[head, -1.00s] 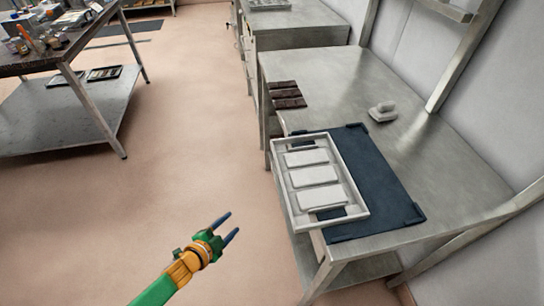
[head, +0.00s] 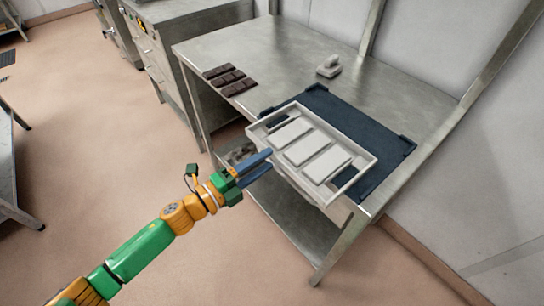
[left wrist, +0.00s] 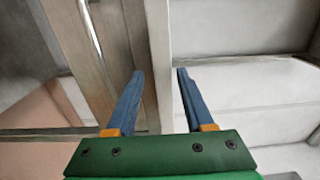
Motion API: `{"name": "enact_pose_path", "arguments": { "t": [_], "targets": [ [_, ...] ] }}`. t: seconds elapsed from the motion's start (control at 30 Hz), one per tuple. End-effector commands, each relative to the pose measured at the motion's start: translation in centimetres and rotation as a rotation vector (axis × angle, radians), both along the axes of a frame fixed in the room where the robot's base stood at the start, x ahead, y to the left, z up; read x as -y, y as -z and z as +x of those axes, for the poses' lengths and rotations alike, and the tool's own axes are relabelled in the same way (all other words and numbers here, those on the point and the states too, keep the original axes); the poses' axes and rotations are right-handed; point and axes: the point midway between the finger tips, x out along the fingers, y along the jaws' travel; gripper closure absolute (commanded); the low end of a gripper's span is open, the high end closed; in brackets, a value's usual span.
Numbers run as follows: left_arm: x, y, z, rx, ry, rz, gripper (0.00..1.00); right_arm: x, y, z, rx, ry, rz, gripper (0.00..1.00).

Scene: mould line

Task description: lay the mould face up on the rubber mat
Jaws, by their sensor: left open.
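The white mould (head: 371,168) lies on the dark blue rubber mat (head: 340,113), partly overhanging the table's front-left edge. Three raised pale blocks show inside its frame, so its underside seems to be up. My left gripper (head: 269,158) is open, with its fingertips close to the mould's left edge in the head view. In the left wrist view the open fingers (left wrist: 160,78) stand on either side of a pale upright strip, probably the mould's rim (left wrist: 158,50). I cannot tell whether they touch it. My right gripper is not in view.
The mat lies on a steel table (head: 270,45). Dark chocolate bars (head: 229,79) lie at the table's left edge, and a small pale object with a handle (head: 329,67) stands behind the mat. A steel lower shelf (head: 290,228) is under the table.

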Motion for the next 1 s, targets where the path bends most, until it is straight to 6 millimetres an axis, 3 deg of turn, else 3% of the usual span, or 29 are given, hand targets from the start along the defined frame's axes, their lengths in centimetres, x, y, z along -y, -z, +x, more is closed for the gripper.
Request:
{"name": "enact_pose_path", "arguments": {
  "t": [0.2,0.5,0.9,1.0],
  "targets": [
    [1.9,0.1,1.4,0.001,-0.001,-0.001,0.47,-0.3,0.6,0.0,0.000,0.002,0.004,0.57],
    [2.1,0.0,1.6,-0.002,-0.002,0.000,0.47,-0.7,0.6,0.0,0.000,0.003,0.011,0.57],
    [2.1,0.1,1.6,-0.002,-0.002,0.000,1.00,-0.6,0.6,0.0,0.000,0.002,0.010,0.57],
    [2.1,0.1,1.5,-0.002,-0.002,0.000,1.00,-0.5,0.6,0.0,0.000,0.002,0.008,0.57]
  ]
}}
